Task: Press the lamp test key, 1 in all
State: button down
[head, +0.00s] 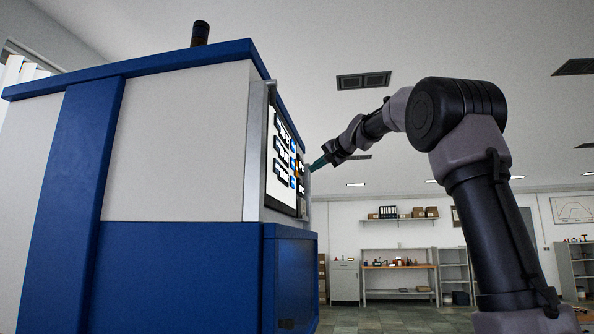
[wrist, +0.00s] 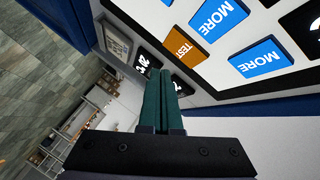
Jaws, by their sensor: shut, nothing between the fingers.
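The orange key marked TEST (wrist: 184,47) is on the white panel of the machine in the wrist view. My gripper (wrist: 160,76) is shut and empty, its two teal fingers together. I cannot tell whether the tips touch the panel. In the head view my gripper (head: 313,167) is beside the panel's right edge. The panel (head: 271,190) is seen steeply from the side there, and the orange key is too small to read.
Two blue MORE keys, the upper (wrist: 219,18) and the lower (wrist: 261,59), are near the orange key. The blue and white cabinet (head: 185,150) carries a dark lamp (head: 200,33). Shelves (head: 400,265) stand far behind.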

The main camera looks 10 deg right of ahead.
jog(key=shift+w+a, duration=0.2)
jog(key=shift+a, duration=0.4)
jog(key=shift+w+a, duration=0.15)
jog(key=shift+a, duration=0.4)
jog(key=shift+a, duration=0.15)
dwell(1.1)
jog(key=shift+w+a, duration=0.15)
jog(key=shift+a, duration=0.15)
jog(key=shift+w+a, duration=0.1)
jog(key=shift+a, duration=0.3)
dwell(0.6)
jog(key=shift+d, duration=0.15)
jog(key=shift+s+d, duration=0.25)
jog(key=shift+d, duration=0.4)
jog(key=shift+s+d, duration=0.25)
jog(key=shift+d, duration=0.55)
jog(key=shift+s+d, duration=0.25)
jog(key=shift+d, duration=0.55)
jog(key=shift+s+d, duration=0.25)
jog(key=shift+d, duration=0.55)
